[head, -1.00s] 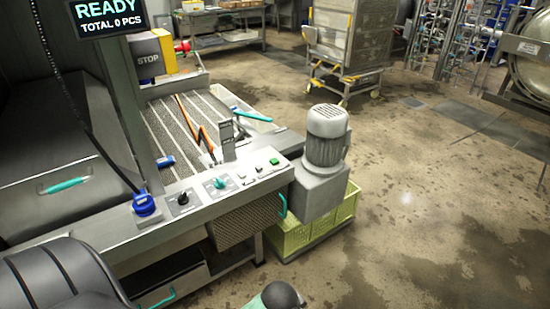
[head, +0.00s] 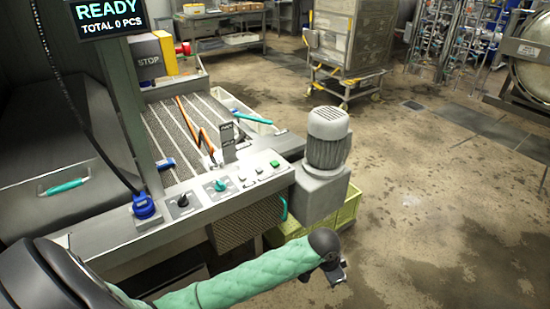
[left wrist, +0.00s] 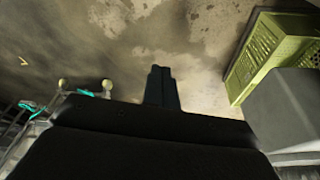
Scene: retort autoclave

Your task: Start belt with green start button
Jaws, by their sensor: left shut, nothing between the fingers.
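The green start button (head: 274,163) is at the right end of the sloping control panel (head: 200,203) in the head view. My left gripper (head: 338,275) is at the end of my green-sleeved arm, below and to the right of the panel, over the floor and clear of the button. In the left wrist view its fingers (left wrist: 162,75) are together with nothing between them. The button is not seen in the left wrist view. My right gripper is in neither view.
A black knob (head: 182,200) and teal knob (head: 219,185) share the panel. A grey motor (head: 327,135) stands right of it, above a yellow-green crate (head: 347,211). A screen (head: 107,14) reads READY, TOTAL 0 PCS. Floor at right is clear.

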